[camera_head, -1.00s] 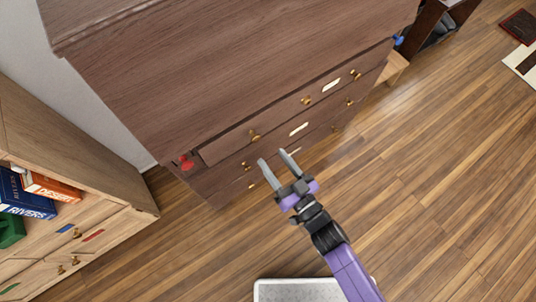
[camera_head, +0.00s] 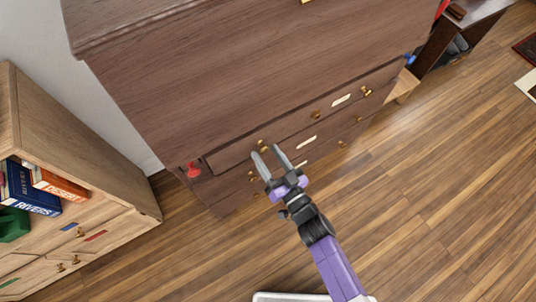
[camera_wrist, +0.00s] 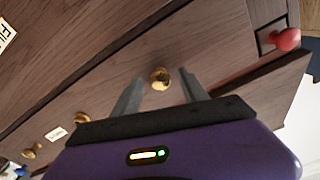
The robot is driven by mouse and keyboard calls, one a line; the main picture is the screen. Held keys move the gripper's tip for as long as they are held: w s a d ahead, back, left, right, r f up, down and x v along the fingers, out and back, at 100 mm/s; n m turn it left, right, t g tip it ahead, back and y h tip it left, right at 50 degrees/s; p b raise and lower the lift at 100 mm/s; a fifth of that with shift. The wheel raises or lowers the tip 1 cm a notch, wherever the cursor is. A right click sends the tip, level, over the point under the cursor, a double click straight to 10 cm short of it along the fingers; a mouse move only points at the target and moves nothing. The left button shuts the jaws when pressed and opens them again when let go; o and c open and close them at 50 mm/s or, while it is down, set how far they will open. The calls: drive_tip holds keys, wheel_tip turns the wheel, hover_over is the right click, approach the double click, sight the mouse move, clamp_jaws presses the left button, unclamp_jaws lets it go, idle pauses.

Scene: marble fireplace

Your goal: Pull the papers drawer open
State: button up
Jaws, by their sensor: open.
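A dark brown wooden dresser (camera_head: 235,85) has drawers with brass knobs and pale labels; I cannot read which is the papers drawer. My gripper (camera_head: 264,151) is open and empty at the left end of an upper drawer front (camera_head: 290,128). Its fingertips are close to that drawer's left brass knob (camera_head: 263,145). In the wrist view the brass knob (camera_wrist: 160,78) shows between the two open grey fingers (camera_wrist: 161,84), and I see no contact. The drawer looks closed. Its right knob (camera_head: 315,114) shows in the head view.
A red knob (camera_head: 193,169) is at the dresser's left end; it also shows in the wrist view (camera_wrist: 287,39). A light wooden cabinet with books (camera_head: 48,189) stands at left. A dark desk (camera_head: 455,38) is at upper right. The wood floor (camera_head: 430,200) at right is clear.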

clamp_jaws()
idle(1.4)
